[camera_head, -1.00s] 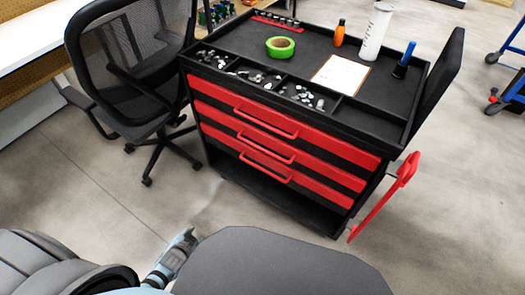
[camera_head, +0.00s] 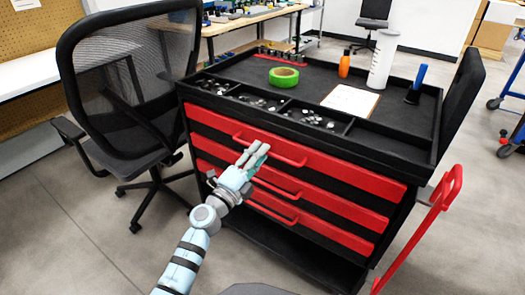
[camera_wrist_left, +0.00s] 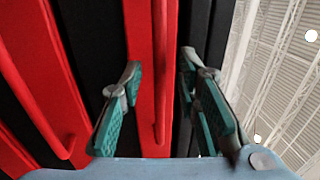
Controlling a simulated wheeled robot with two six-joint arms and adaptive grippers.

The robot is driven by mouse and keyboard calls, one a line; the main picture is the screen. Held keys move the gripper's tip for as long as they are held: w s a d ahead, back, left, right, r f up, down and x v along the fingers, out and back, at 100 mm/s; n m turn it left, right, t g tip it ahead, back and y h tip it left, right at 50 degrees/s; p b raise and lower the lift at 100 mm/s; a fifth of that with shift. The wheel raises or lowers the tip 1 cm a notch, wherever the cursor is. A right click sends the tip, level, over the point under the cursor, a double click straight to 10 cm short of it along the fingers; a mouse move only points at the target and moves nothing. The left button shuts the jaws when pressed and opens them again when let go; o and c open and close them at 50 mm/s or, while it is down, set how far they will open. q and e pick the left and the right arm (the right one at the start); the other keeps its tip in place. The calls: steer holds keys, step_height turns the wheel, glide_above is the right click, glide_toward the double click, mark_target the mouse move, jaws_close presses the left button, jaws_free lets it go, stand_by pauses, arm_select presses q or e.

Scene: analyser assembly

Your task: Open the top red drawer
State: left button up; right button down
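The top red drawer (camera_head: 345,168) is the uppermost of three red fronts on a black cart, and it is closed. Its red bar handle (camera_head: 290,160) runs across the front. My left gripper (camera_head: 256,153) is at the left part of this handle. In the left wrist view, my left gripper (camera_wrist_left: 161,72) is open, with its teal-padded fingers on either side of the top drawer's handle (camera_wrist_left: 159,100). I cannot tell whether the fingers touch it. My right gripper is not in view.
The cart top (camera_head: 320,77) holds green tape (camera_head: 284,77), an orange bottle (camera_head: 344,64), a white cylinder (camera_head: 382,60) and trays of small parts. A mesh office chair (camera_head: 125,80) stands close on the left. A red side handle (camera_head: 420,225) sticks out at the right.

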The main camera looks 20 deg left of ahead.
arm_select(q)
steer(key=shift+x, duration=1.15)
jaws_close()
